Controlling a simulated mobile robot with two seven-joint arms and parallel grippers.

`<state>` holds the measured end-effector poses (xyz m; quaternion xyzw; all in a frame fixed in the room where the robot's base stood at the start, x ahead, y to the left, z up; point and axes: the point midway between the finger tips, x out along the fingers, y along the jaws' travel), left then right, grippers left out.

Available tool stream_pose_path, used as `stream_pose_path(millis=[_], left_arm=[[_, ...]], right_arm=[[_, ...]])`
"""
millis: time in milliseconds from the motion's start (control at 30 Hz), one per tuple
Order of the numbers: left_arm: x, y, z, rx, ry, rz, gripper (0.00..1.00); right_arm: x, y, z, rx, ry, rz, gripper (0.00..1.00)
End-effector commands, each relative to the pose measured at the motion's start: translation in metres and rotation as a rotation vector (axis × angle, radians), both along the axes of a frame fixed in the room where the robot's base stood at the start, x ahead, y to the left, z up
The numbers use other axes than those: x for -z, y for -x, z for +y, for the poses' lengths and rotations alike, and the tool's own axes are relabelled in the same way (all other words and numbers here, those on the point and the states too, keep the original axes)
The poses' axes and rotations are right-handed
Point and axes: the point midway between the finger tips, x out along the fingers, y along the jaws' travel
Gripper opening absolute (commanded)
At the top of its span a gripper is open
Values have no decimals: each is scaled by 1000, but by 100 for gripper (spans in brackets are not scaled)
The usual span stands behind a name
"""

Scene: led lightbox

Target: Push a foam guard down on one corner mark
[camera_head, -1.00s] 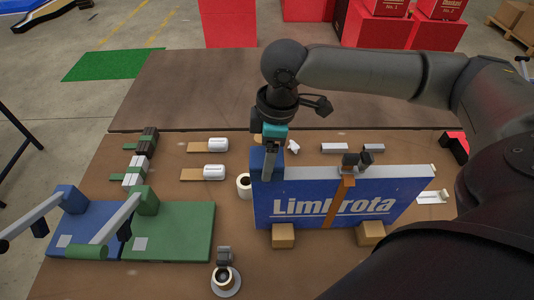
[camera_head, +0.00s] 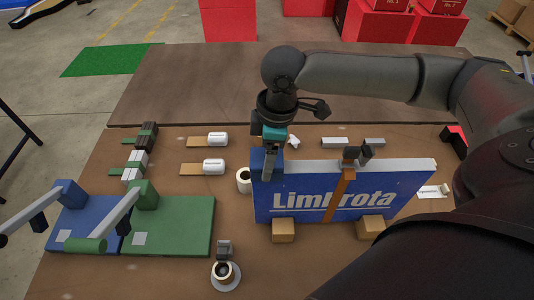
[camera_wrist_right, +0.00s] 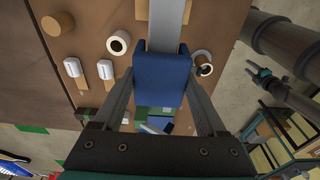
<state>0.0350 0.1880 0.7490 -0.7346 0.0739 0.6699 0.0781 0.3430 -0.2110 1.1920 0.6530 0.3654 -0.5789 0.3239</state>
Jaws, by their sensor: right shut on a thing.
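The blue and white lightbox panel (camera_head: 340,200), lettered "Limbrota", stands upright on two tan blocks. A blue foam guard (camera_head: 257,160) is at its top left corner, and the guard fills the space between the fingers in the right wrist view (camera_wrist_right: 160,78). My right gripper (camera_head: 269,172) is shut on the guard from above. The panel's grey top edge (camera_wrist_right: 168,18) runs away from the guard. Whether the guard is fully seated is hidden. Any mark under it is hidden.
An orange strap (camera_head: 338,195) with a dark buckle wraps the panel. A tape roll (camera_head: 243,180) stands close to its left end, and a dispenser (camera_head: 225,272) in front. Blue and green lever boards (camera_head: 185,225) lie left.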

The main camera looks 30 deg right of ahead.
Motion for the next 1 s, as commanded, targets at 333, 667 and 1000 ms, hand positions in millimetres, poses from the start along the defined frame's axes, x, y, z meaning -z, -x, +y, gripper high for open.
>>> stream_pose_path(millis=[333,667,1000], left_arm=[[3,0,0,0,0,0,50],[5,0,0,0,0,0,50],[5,0,0,0,0,0,50]], right_arm=[[9,0,0,-1,0,1,16],[18,0,0,-1,0,1,16],[18,0,0,-1,0,0,100]])
